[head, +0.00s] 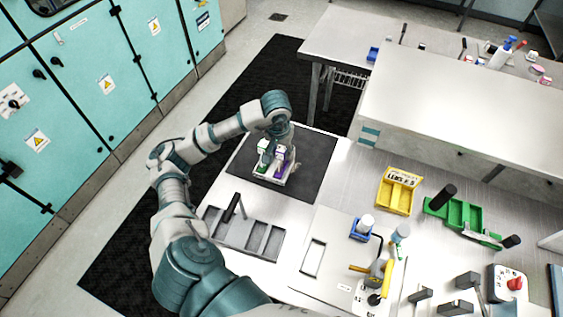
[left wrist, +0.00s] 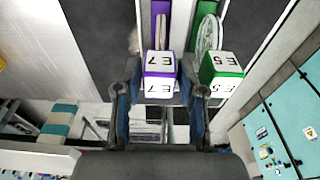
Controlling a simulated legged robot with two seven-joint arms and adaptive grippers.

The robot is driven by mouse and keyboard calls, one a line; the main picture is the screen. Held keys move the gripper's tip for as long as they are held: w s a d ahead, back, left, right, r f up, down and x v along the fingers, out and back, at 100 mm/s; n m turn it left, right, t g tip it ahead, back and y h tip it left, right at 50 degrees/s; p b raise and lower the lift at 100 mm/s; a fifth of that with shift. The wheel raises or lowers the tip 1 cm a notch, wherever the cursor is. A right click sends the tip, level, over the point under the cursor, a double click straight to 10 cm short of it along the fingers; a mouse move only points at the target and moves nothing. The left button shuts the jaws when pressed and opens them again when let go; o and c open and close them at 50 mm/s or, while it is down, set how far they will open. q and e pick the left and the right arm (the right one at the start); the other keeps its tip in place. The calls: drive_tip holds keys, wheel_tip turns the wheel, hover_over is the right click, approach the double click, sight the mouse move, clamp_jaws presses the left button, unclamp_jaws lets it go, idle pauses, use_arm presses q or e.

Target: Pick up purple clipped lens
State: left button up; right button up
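The purple clipped lens (left wrist: 160,63) has a white block marked E7 and stands upright in a small white tray (head: 291,180). In the head view its purple part (head: 281,162) shows just below my left gripper (head: 276,143). In the left wrist view my left gripper (left wrist: 161,108) is open, with one finger on each side of the E7 block and a small gap showing at the sides. A green clipped lens (left wrist: 222,64) marked E5 stands to the right of the purple one, outside the fingers. My right gripper is not in view.
The tray rests on a dark mat (head: 316,150) on the bench. A grey compartment tray (head: 242,235), a yellow bin (head: 399,190) and a green bin (head: 455,213) stand nearby. Teal cabinets (head: 70,100) line the left. The mat around the white tray is clear.

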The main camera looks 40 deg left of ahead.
use_arm(q)
drive_tip(key=f, duration=0.4)
drive_tip(key=shift+w+a+f, duration=0.1)
drive_tip(key=shift+w+f, duration=0.1)
drive_tip(key=shift+f, duration=0.1)
clamp_jaws()
drive_tip(key=shift+r, duration=0.2)
